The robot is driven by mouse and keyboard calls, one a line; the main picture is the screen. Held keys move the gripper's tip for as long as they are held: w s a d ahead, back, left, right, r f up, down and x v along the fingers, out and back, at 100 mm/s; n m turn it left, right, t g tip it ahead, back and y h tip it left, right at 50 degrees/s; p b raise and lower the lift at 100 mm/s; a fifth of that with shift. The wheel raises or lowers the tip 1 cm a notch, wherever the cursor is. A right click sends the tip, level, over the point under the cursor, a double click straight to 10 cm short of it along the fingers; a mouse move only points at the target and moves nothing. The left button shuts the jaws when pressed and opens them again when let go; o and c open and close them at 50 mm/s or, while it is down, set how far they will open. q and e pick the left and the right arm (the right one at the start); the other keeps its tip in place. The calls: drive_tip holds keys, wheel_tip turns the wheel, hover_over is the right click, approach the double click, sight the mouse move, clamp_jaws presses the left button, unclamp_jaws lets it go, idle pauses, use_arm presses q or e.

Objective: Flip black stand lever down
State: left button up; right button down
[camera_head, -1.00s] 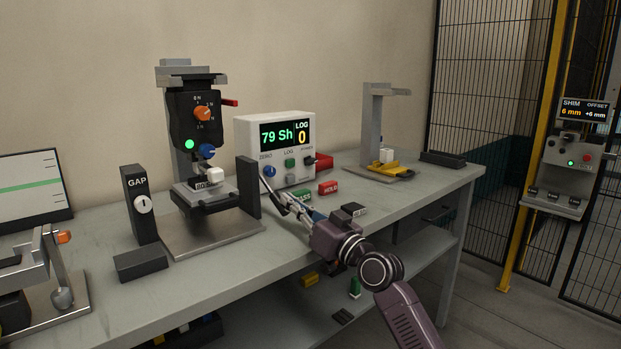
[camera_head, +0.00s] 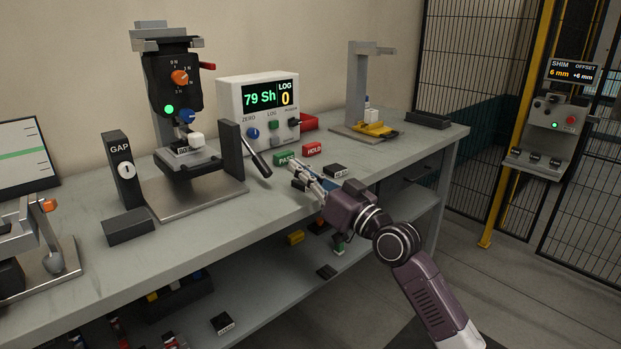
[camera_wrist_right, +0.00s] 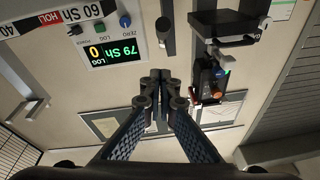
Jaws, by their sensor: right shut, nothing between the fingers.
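The black lever (camera_head: 258,162) is at the right side of the dark upright block (camera_head: 231,150) on the test stand (camera_head: 195,196). In the head view its handle slants down to the right, its free end pointing toward the bench front. In the wrist view, which is upside down, the lever (camera_wrist_right: 165,36) shows as a dark rod beyond the fingertips. My right gripper (camera_head: 298,170) is shut and empty, apart from the lever and to its right, over the bench near the coloured blocks. The wrist view shows its fingertips together (camera_wrist_right: 160,78). My left gripper is not in view.
A white display box (camera_head: 258,103) stands behind the lever. A green block (camera_head: 284,158), a red HOLD block (camera_head: 313,149) and a black block (camera_head: 335,170) lie near my right gripper. The GAP block (camera_head: 122,168) stands left.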

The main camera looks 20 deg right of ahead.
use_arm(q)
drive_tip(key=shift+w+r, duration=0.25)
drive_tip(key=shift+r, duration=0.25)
use_arm(e)
drive_tip(key=v, duration=0.3)
drive_tip(key=shift+s, duration=0.15)
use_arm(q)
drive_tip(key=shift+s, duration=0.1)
